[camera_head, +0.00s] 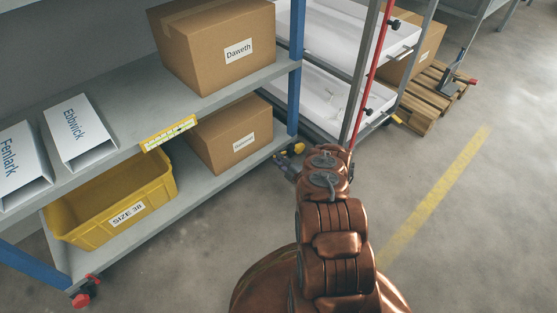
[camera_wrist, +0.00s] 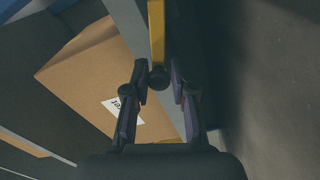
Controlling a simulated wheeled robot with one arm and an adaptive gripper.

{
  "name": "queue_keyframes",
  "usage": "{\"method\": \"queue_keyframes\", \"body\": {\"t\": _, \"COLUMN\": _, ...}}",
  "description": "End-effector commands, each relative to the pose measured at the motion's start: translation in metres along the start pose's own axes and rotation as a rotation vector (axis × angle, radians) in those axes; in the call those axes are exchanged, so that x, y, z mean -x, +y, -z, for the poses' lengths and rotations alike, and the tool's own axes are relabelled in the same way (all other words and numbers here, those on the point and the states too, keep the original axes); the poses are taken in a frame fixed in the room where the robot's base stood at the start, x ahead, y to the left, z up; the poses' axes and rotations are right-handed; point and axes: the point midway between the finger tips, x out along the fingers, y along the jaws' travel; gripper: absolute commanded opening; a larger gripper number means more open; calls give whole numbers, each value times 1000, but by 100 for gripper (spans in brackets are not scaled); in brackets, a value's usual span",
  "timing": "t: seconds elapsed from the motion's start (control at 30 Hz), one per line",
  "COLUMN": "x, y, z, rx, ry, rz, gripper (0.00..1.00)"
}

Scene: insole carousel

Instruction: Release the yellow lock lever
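The yellow lock lever (camera_wrist: 157,30) shows in the wrist view as a yellow bar coming down from the top edge, with a dark round end (camera_wrist: 158,77). My gripper (camera_wrist: 159,73) is open, with one finger on each side of this dark end. A gap shows between the end and each finger, so they look apart. In the head view my gripper (camera_head: 287,165) is small and partly hidden by my copper arm, low beside the blue post. A small yellow part (camera_head: 299,148) shows right by it; I cannot tell if it is the lever.
A shelf (camera_head: 225,84) with a blue post (camera_head: 296,60) stands at the left, holding cardboard boxes (camera_head: 205,55) and a yellow bin (camera_head: 85,222). A rack with white trays (camera_head: 325,97) and a red pole (camera_head: 371,65) stands behind my arm. The floor at right is clear up to a pallet (camera_head: 428,100).

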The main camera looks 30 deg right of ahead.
Motion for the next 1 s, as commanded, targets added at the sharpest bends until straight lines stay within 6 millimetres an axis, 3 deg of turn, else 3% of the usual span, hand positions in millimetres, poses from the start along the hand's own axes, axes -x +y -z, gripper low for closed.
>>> {"method": "queue_keyframes", "body": {"t": 0.2, "x": -1, "y": 0, "z": 2, "rx": -1, "ry": 3, "rz": 0, "gripper": 47}}
{"method": "queue_keyframes", "body": {"t": 0.57, "x": 3, "y": 0, "z": 1, "rx": 0, "ry": 3, "rz": 0, "gripper": 47}}
{"method": "queue_keyframes", "body": {"t": 0.77, "x": 25, "y": 0, "z": 2, "rx": -2, "ry": 2, "rz": -1, "gripper": 47}}
{"method": "queue_keyframes", "body": {"t": 1.0, "x": 68, "y": -1, "z": 0, "rx": -3, "ry": -2, "rz": 1, "gripper": 47}}
